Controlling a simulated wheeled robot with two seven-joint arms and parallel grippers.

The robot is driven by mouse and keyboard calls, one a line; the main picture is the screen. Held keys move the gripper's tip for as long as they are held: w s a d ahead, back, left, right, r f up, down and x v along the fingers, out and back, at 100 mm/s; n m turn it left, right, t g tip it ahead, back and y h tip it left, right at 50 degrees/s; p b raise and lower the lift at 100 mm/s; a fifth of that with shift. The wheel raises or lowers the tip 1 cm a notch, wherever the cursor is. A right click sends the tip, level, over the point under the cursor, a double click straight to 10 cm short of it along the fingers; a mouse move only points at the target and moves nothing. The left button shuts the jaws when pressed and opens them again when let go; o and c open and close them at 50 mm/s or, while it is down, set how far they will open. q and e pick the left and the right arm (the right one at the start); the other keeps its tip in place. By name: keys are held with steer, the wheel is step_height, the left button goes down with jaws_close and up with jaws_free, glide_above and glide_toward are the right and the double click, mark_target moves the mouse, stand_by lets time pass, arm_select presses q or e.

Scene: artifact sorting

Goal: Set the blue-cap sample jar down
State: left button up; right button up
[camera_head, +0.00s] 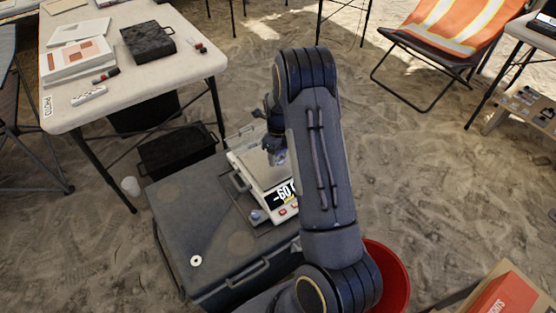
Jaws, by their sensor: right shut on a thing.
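My right gripper (274,143) is at the middle of the view, over the weighing scale, partly hidden behind my own right arm. It is shut on a small, clear, bluish jar (278,157), which I take for the blue-cap sample jar; its cap is not clear to see. The jar is above the scale's pan; I cannot tell whether it touches. The scale (244,162) stands on a grey chest (205,215), and its display (283,194) reads about -60. A small blue-topped thing (256,216) is at the scale's front left. My left gripper is out of view.
A white ring (196,260) lies on the chest's front left, where the lid is mostly clear. A red bucket (397,280) stands right of the chest, partly behind my arm. A table (190,75) with papers and a black case (147,41) is at upper left.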

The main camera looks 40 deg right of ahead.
mark_target(278, 159)
steer(key=f, duration=0.3)
steer(key=shift+w+d+f+b, duration=0.1)
steer(key=shift+w+f+b, duration=0.1)
steer(key=shift+f+b, duration=0.15)
steer(key=shift+f, duration=0.1)
steer(key=o, duration=1)
